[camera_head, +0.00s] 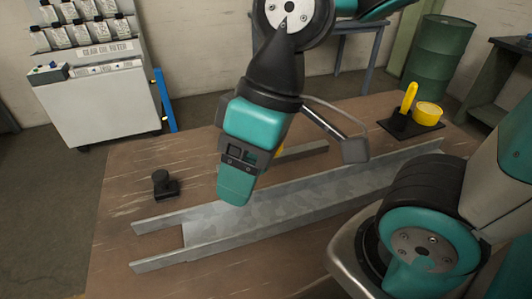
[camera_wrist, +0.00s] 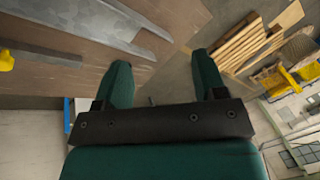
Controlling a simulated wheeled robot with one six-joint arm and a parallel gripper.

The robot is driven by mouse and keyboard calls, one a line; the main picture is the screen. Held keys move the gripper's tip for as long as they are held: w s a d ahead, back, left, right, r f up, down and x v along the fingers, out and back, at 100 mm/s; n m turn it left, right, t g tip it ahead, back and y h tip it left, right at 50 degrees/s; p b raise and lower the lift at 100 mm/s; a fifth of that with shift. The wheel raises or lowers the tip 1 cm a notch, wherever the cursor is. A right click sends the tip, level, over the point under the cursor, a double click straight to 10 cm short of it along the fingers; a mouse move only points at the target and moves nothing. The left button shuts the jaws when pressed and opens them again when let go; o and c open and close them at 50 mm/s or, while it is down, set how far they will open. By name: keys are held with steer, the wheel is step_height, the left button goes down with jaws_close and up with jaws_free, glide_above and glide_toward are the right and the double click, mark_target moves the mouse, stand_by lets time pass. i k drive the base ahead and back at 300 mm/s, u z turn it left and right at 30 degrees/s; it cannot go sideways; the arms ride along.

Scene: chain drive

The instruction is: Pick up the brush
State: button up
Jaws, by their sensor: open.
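The brush (camera_head: 408,102), with an upright yellow handle and a dark lower end, stands on a black mat (camera_head: 398,127) at the back right of the table in the head view. My gripper (camera_head: 236,188) points down over the metal channel, well to the left of the brush and apart from it. In the wrist view my gripper (camera_wrist: 163,72) has its two green fingers spread with nothing between them. A yellow thing (camera_wrist: 6,60) is cut off at the left edge there; I cannot tell what it is.
A long metal channel (camera_head: 160,262) lies across the brown table (camera_head: 120,195). A yellow cup (camera_head: 428,113) stands right of the brush. A small black knobbed part (camera_head: 163,184) sits at the left. A green barrel (camera_head: 437,55) stands beyond.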

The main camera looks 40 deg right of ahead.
mark_target(413, 88)
steer(key=z, duration=1.7)
